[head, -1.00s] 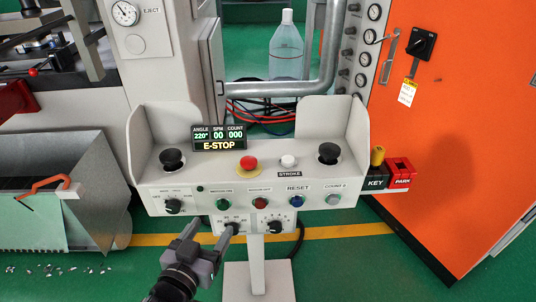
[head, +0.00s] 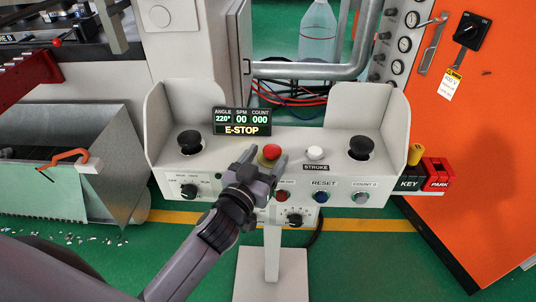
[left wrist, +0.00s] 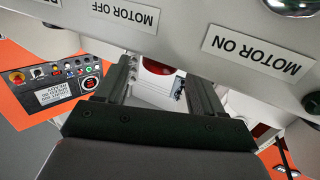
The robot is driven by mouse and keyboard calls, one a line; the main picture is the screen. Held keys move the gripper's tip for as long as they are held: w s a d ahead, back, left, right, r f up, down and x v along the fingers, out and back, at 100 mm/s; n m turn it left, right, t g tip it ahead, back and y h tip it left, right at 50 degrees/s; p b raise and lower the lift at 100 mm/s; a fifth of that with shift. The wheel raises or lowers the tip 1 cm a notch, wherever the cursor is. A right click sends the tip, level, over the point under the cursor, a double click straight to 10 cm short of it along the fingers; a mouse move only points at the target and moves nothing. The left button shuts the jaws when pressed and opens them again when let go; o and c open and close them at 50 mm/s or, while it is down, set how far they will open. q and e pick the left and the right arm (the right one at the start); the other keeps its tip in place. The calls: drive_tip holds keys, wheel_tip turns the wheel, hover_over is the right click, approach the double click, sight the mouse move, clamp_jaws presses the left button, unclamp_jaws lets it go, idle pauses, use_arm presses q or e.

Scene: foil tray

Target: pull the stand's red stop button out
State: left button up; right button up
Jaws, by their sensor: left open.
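The red stop button (head: 272,152) is a mushroom head on a yellow base, at the middle of the white stand's panel (head: 230,163). The stand's display (head: 242,121) reads E-STOP. My left gripper (head: 267,158) is open and empty in front of the button. Its fingertips appear on either side of the button's lower part in the head view; I cannot tell whether they touch it. In the left wrist view, a red round shape (left wrist: 156,66) shows between the open fingers, partly cut off by the panel edge; I cannot tell whether it is the button. My right gripper is not in view.
Black knobs (head: 190,142) (head: 361,147) stand inside the side guards. A white stroke button (head: 316,153) is right of the stop button. Key and park switches (head: 437,170) are on the right end. An orange cabinet (head: 490,150) stands at right.

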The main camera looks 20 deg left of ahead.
use_arm(q)
drive_tip(key=shift+w+d, duration=0.1)
drive_tip(key=shift+w, duration=0.55)
clamp_jaws()
drive_tip(key=shift+r+p, duration=0.75)
drive_tip(key=shift+p, duration=0.05)
unclamp_jaws()
